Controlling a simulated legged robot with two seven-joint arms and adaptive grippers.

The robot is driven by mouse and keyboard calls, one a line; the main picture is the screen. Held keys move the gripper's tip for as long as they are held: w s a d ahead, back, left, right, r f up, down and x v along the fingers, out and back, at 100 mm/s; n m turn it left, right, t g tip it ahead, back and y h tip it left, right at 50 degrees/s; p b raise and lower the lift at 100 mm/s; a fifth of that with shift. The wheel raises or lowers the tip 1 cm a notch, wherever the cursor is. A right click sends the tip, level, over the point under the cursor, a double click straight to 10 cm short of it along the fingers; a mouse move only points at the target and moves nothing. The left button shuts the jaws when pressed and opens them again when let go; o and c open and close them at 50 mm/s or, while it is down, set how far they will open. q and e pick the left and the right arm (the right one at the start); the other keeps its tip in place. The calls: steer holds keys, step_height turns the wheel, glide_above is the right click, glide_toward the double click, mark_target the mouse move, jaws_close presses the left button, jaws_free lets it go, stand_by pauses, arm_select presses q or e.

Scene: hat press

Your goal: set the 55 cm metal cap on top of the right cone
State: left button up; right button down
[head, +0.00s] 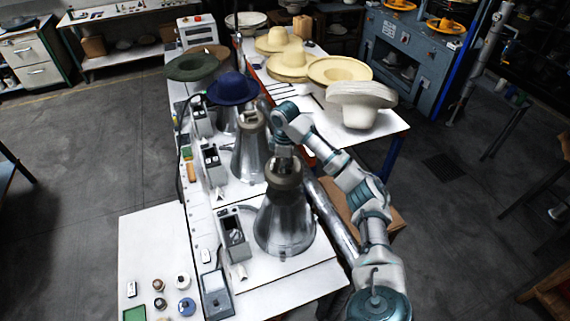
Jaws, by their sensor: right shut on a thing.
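The right cone (284,222) is a shiny metal cone at the near end of the white bench. A greyish metal cap (284,174) is at its top, and I take it for the 55 cm cap. My right gripper (284,158) points down and is shut on the cap from above. The cap looks in line with the cone's tip; I cannot tell whether it rests there or hovers just above. My gripper and wrist partly hide the cap's top, and no size mark is readable. My left gripper is not in view.
A middle cone (250,160) stands behind, and a dark blue hat (233,89) covers the far one. Control boxes (232,236) stand left of the cones. Small round pieces lie on the near-left table (140,245). Pale hats (340,71) fill the table at back right.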

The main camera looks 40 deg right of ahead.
steer(key=shift+s+a+f, duration=0.2)
steer(key=shift+a+f, duration=0.1)
steer(key=shift+f, duration=0.3)
steer(key=f, duration=0.4)
steer(key=shift+w+d+f, duration=0.15)
steer(key=shift+w+d, duration=0.1)
steer(key=shift+w, duration=0.05)
steer(key=shift+d+f, duration=0.1)
steer(key=shift+f, duration=0.25)
steer(key=shift+s+f, duration=0.1)
steer(key=shift+f, duration=0.9)
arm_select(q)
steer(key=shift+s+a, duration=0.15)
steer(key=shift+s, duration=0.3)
arm_select(e)
steer(key=shift+a+f, duration=0.15)
steer(key=shift+a, duration=0.1)
steer(key=shift+d, duration=0.2)
steer(key=shift+s, duration=0.1)
steer(key=shift+a, duration=0.1)
